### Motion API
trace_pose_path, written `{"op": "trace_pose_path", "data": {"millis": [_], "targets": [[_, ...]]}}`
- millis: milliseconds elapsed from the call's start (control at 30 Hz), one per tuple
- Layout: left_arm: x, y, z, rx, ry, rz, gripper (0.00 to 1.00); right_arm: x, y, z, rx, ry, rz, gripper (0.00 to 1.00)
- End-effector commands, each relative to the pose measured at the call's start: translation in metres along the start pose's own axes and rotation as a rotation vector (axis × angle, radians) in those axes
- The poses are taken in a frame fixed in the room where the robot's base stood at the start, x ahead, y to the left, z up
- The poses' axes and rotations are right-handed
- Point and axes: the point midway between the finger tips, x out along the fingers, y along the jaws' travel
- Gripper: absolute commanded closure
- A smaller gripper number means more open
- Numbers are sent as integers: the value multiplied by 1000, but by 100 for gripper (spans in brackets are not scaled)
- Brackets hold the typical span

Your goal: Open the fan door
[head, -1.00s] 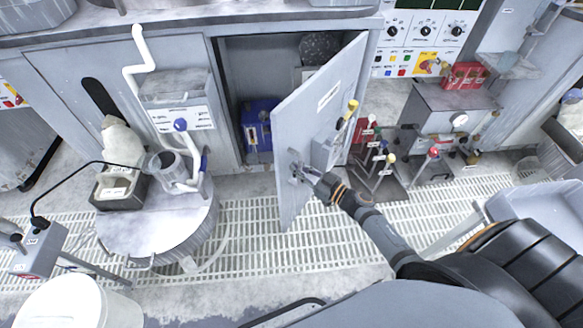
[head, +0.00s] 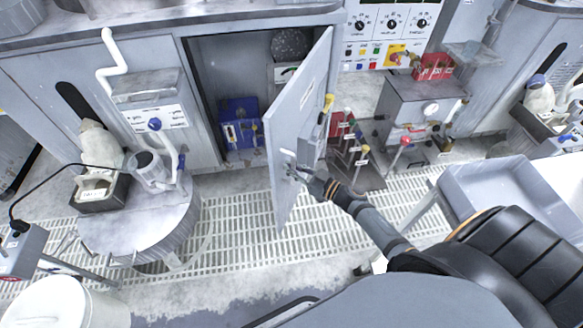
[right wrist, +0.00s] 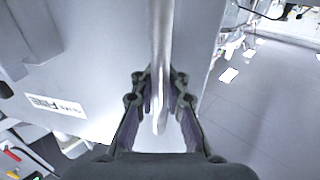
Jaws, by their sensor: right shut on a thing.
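The fan door (head: 300,125) is a grey cabinet door standing swung well out from its opening (head: 235,90) in the head view. Its hinge side is to the right of the opening. My right gripper (head: 300,172) is at the handle (head: 287,160) near the lower free edge of the door. In the right wrist view the fingers (right wrist: 160,100) are shut around the pale upright handle bar (right wrist: 160,70), with the door panel (right wrist: 85,70) behind it. Inside the cabinet are a blue box (head: 238,125) and a dark round thing (head: 290,44). My left gripper is not in view.
A round grey drum (head: 140,225) with a pitcher stands left of the opening. Several colored-handled levers (head: 350,150) stand right of the door. A grey tray (head: 490,180) is at the right. The grated floor (head: 240,220) before the opening is clear.

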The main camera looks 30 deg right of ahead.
Motion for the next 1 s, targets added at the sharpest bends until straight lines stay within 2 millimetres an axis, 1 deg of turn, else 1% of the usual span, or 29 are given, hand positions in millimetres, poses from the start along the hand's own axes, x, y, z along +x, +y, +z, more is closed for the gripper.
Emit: {"op": "trace_pose_path", "data": {"millis": [67,100,300,567,667,767,900,1000], "targets": [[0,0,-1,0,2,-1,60,-1,-2,2,3,-2,-4,100],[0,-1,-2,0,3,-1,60,-1,-2,2,3,-2,-5,89],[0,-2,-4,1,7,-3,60,-1,-2,2,2,-2,-3,63],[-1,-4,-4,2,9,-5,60,-1,-1,1,1,-2,-2,63],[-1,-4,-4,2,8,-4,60,-7,-1,2,0,-4,-2,63],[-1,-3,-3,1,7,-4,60,-22,-1,3,0,-6,-3,63],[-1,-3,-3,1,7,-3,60,-49,-1,4,0,-10,-5,63],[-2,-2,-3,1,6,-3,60,-65,-1,3,0,-11,-4,63]]}}
